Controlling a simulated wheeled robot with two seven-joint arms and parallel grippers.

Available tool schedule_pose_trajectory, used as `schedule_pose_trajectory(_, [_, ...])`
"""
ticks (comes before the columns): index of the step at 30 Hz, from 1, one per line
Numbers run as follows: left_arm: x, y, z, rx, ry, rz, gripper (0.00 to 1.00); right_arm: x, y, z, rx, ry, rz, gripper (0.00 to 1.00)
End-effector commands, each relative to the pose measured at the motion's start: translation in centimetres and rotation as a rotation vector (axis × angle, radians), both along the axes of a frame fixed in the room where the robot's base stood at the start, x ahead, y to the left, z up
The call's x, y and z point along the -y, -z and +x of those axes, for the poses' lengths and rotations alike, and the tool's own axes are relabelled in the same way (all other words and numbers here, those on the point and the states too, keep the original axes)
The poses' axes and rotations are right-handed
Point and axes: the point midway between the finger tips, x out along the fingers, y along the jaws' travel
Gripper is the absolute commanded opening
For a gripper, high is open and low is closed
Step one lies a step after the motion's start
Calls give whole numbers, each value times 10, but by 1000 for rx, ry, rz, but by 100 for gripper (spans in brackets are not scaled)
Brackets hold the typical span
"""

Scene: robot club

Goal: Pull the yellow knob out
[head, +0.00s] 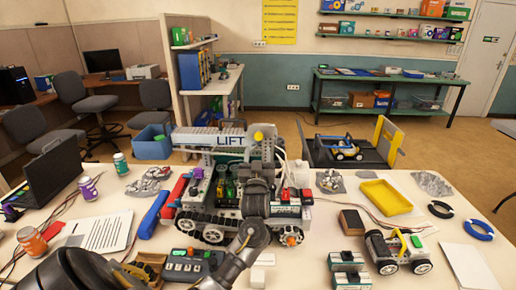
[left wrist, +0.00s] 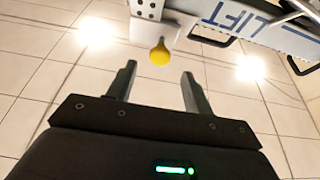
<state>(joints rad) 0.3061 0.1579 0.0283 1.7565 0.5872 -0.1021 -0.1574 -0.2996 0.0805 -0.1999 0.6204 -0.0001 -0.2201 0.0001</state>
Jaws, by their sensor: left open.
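The yellow knob (left wrist: 160,54) is a small rounded piece beside the grey bar marked LIFT (left wrist: 240,20) in the left wrist view. It also shows in the head view (head: 259,136), at the right end of that bar on top of a tracked model robot (head: 205,220). My left gripper (left wrist: 159,71) is open, one finger to each side, with the knob just beyond the fingertips and in line with the gap. No contact shows. In the head view my left arm hides part of the model robot. My right gripper is not in view.
The white table holds a yellow tray (head: 385,197), a small wheeled car (head: 397,250), a blue bottle-like roll (head: 153,214), a laptop (head: 52,178) and a grey-black controller (head: 192,264).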

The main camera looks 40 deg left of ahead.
Motion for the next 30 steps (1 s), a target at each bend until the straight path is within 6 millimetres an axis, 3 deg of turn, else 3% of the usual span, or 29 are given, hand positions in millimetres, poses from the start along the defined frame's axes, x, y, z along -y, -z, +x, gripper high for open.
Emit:
schedule_pose_trajectory(6, [24, 19, -30, 0, 2, -2, 51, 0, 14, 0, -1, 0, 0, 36])
schedule_pose_trajectory(11, [32, 23, -43, 1, 0, -1, 51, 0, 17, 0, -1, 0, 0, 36])
schedule_pose_trajectory(30, [36, 24, -46, -1, 2, 0, 51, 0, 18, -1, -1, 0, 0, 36])
